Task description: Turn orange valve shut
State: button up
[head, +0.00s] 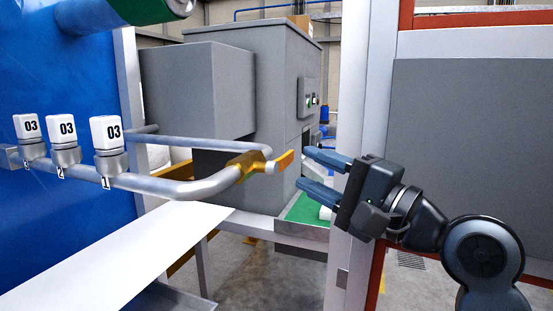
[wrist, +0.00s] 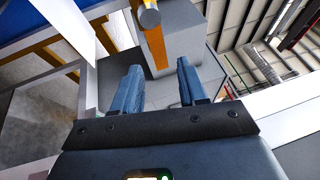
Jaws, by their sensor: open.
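The orange valve handle (head: 284,161) is a short flat lever at the end of the grey pipe, beside a yellow-gold valve body (head: 243,168). In the wrist view the orange handle (wrist: 153,46) hangs below a round grey end and lines up with the gap between my fingers. My gripper (head: 305,168) is open and empty, just right of the handle in the head view, its fingers pointing at it. The fingers also show in the wrist view (wrist: 158,68). I see no contact between fingers and handle.
The grey pipe (head: 180,188) carries several white tags marked 03 (head: 106,134) along a blue panel (head: 60,210). A white post (head: 350,110) stands close behind my gripper. A white ledge (head: 115,255) lies below the pipe. Grey cabinets (head: 235,90) stand behind.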

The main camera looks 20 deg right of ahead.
aim_at(292, 160)
jog(key=p+x, duration=0.1)
jog(key=x, duration=0.6)
jog(key=shift+w+a+r, duration=0.1)
jog(key=shift+w+a, duration=0.05)
jog(key=shift+w, duration=0.1)
grip_shut()
dwell(0.4)
